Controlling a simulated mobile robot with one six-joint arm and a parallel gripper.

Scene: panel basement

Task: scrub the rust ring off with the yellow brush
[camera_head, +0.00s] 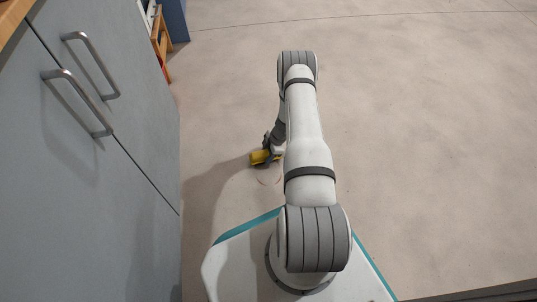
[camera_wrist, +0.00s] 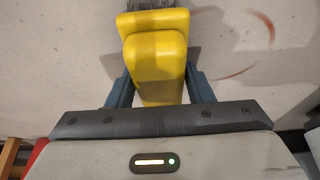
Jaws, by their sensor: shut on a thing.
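The yellow brush (camera_wrist: 155,57) is held between the two fingers of my gripper (camera_wrist: 158,92) in the wrist view. Its dark bristles show at the top edge of that view. In the head view the brush (camera_head: 260,157) is low over or on the floor, in my gripper (camera_head: 270,146); whether the bristles touch the floor I cannot tell. The rust ring (camera_wrist: 258,58) shows as a reddish-brown arc on the floor right of the brush in the wrist view, its left part faint or hidden. In the head view the ring (camera_head: 269,182) is just below the brush, partly visible as thin reddish arcs.
A grey cabinet (camera_head: 100,160) with two metal handles (camera_head: 85,100) stands along the left side. A wooden stool or rack (camera_head: 161,45) and a blue object (camera_head: 174,20) are at the back left. The concrete floor (camera_head: 430,110) on the right is clear.

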